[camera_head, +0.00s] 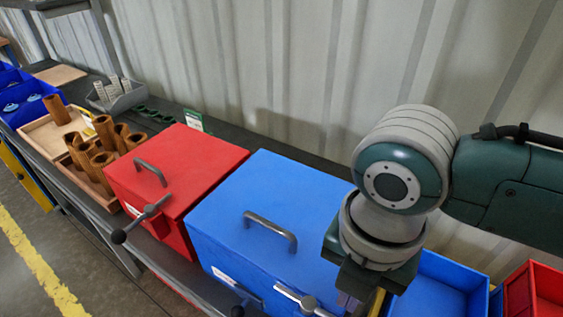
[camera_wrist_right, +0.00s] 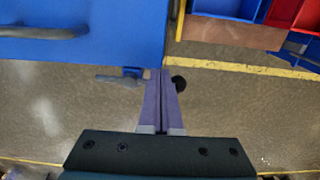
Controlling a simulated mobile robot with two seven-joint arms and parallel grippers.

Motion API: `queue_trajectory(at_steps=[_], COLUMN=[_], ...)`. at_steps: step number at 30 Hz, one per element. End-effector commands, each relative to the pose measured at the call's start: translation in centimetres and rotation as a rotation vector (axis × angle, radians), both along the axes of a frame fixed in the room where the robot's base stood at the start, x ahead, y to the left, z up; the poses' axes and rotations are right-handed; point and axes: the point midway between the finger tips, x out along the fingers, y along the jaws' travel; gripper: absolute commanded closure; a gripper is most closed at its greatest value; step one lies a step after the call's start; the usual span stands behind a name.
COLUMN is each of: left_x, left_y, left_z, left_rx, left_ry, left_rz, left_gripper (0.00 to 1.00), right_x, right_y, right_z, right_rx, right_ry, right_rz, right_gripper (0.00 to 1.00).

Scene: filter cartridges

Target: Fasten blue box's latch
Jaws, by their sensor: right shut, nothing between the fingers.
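The blue box (camera_head: 255,205) stands with its lid down, a grey handle (camera_head: 270,229) on top. At its front edge a grey latch lever (camera_head: 300,299) shows near the bottom of the head view, partly cut off. In the right wrist view the latch (camera_wrist_right: 122,79) lies just left of my fingers, and a black knob (camera_wrist_right: 179,84) shows just right of them. My right gripper (camera_wrist_right: 162,75) is shut and empty, at the box's front right corner. Whether it touches the latch I cannot tell. My left gripper is out of view.
A red box (camera_head: 190,165) with its own lever stands left of the blue box. Further left is a wooden tray (camera_head: 85,180) with several brown cartridges. Blue (camera_head: 440,290) and red bins (camera_head: 535,290) stand at the right. The floor in front is open.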

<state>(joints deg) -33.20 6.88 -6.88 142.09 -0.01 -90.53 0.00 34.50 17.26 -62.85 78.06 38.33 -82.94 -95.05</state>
Motion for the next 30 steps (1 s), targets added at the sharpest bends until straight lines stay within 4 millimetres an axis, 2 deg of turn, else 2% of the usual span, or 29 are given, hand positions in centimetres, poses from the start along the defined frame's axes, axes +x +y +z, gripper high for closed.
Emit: queue_trajectory(at_steps=[22, 30], left_x=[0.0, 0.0], left_y=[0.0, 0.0], left_z=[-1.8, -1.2], left_rx=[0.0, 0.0], left_ry=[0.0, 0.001], left_rz=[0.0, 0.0], left_gripper=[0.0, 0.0], right_x=[0.0, 0.0], right_y=[0.0, 0.0], right_z=[-2.4, -2.0], right_rx=[0.0, -0.001], right_ry=[0.0, 0.001], right_rz=[0.001, 0.001], right_gripper=[1.0, 1.0])
